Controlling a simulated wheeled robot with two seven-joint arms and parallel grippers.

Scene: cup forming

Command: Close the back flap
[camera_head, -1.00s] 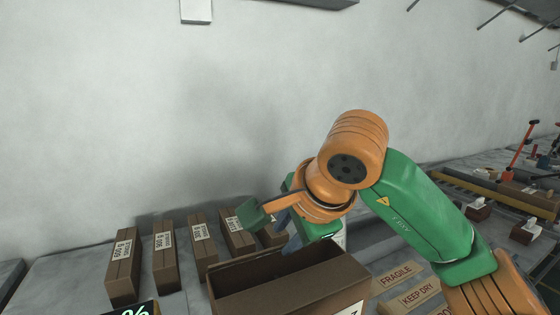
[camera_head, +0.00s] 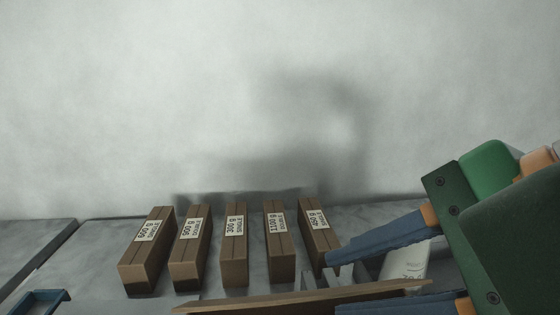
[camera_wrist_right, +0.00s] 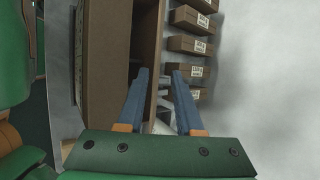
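The brown cardboard box shows in the head view only as a long brown strip, seemingly its back flap (camera_head: 290,299), along the bottom edge. The rest of the box is below the picture. In the right wrist view, the box (camera_wrist_right: 105,60) lies at the left, with a brown strip, probably the back flap (camera_wrist_right: 150,35), beside a dark gap. My right gripper (camera_head: 335,283) comes in from the right with its blue fingers apart, one on each side of the strip. In the wrist view, the gripper (camera_wrist_right: 163,72) also has spread fingers; contact is unclear.
Several small labelled brown cartons (camera_head: 235,245) stand in a row behind the flap, near the wall. The rightmost carton (camera_head: 318,232) is close to the upper finger. A white packet (camera_head: 408,262) lies behind the fingers.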

